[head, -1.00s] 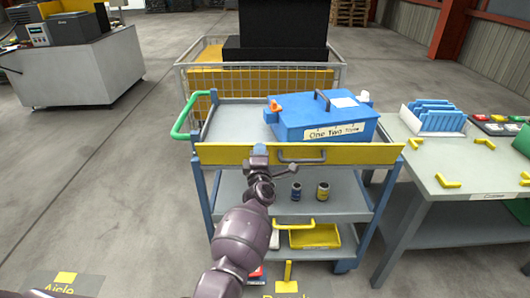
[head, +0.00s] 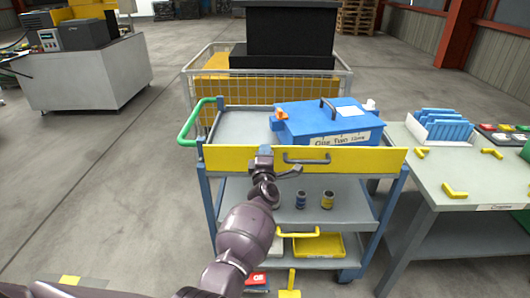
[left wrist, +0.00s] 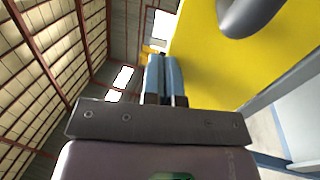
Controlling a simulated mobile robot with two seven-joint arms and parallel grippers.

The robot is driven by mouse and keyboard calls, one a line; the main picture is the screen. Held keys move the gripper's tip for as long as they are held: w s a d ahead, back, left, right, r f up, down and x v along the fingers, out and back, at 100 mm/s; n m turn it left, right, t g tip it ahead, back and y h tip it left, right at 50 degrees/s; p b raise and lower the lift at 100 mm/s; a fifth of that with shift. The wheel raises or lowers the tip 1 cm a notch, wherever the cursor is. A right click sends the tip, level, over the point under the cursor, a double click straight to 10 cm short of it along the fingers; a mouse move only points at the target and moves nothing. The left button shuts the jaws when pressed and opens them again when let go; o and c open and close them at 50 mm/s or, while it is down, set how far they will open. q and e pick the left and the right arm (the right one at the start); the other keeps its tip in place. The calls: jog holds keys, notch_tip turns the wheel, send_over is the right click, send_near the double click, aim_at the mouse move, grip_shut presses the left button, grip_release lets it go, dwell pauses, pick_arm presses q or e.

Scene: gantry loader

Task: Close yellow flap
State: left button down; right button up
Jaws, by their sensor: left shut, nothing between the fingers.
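The yellow flap (head: 365,160) is a long panel across the front of the blue and grey cart, at the height of its top shelf. It stands roughly upright and has a grey bar handle (head: 306,159) on its front face. My left gripper (head: 264,151) is shut and empty, with its fingertips at the flap's front, left of the handle. I cannot tell whether they touch it. In the left wrist view, the blue-grey fingers (left wrist: 164,76) lie together beside the yellow flap (left wrist: 205,62), and part of the handle (left wrist: 246,14) shows. My right gripper is not in view.
A blue box (head: 322,125) sits on the cart's top shelf. Small jars (head: 327,200) and a yellow tray (head: 318,244) are on the lower shelves. A workbench (head: 472,180) stands close on the right. A wire cage (head: 200,82) is behind. Open floor lies left.

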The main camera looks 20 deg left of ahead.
pick_arm(q)
jog(key=shift+w+r, duration=0.1)
jog(key=shift+r, duration=0.25)
jog(key=f+p+v, duration=0.1)
jog(key=p+v, duration=0.2)
jog(key=v, duration=0.8)
notch_tip(320, 180, up, 3)
jog(key=w+d+m+h, duration=0.1)
jog(key=d+m+h, duration=0.2)
jog(key=m+h, duration=0.35)
jog(key=s+a+f+m+g, duration=0.2)
jog(key=s+f+m, duration=0.3)
jog(key=s, duration=0.6)
jog(key=s+a+f+m+g, duration=0.3)
jog(key=s+f+m, duration=0.3)
jog(key=s, duration=0.6)
jog(key=s+a+f+m+g, duration=0.2)
jog(key=s+f+m, duration=0.3)
jog(key=s, duration=0.7)
jog(key=shift+a+f+g, duration=0.15)
jog(key=shift+f+g, duration=0.35)
